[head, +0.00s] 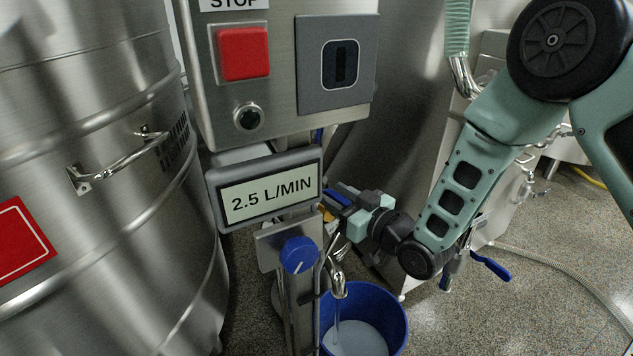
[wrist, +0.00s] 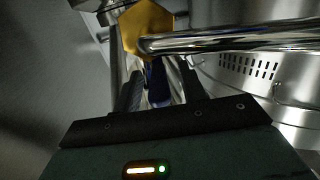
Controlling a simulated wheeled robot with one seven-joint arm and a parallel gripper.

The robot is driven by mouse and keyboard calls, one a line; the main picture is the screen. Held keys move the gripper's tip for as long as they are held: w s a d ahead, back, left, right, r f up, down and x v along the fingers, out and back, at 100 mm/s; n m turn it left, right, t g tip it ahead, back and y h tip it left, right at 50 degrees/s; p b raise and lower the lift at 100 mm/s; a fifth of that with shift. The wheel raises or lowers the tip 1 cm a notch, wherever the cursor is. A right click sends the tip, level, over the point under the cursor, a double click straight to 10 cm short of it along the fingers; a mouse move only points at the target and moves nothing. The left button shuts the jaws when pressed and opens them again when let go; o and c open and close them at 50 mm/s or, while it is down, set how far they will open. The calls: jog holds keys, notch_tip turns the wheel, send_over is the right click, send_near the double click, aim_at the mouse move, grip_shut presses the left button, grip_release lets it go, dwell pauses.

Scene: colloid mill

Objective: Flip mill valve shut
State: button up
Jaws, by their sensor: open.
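My gripper (head: 340,203) reaches in from the right, just right of the flow display. In the wrist view its two dark fingers (wrist: 160,88) stand apart. A blue handle (wrist: 157,84) shows between them, below a yellow hex fitting (wrist: 147,28) on a chrome pipe (wrist: 230,40). Blue also shows at the gripper in the head view, partly hidden; I cannot tell whether the fingers touch the handle. A chrome spout (head: 339,285) below pours a thin stream into a blue bucket (head: 398,312).
The display (head: 268,190) reads 2.5 L/MIN, with a blue knob (head: 299,255) below. A panel with a red stop button (head: 243,53) hangs above. A large steel tank (head: 90,200) fills the left. Another blue lever (head: 490,265) is at right, near a floor hose (head: 570,275).

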jog(key=shift+w+a, duration=0.5)
jog(key=shift+a, duration=0.05)
grip_shut()
jog(key=shift+a, duration=0.1)
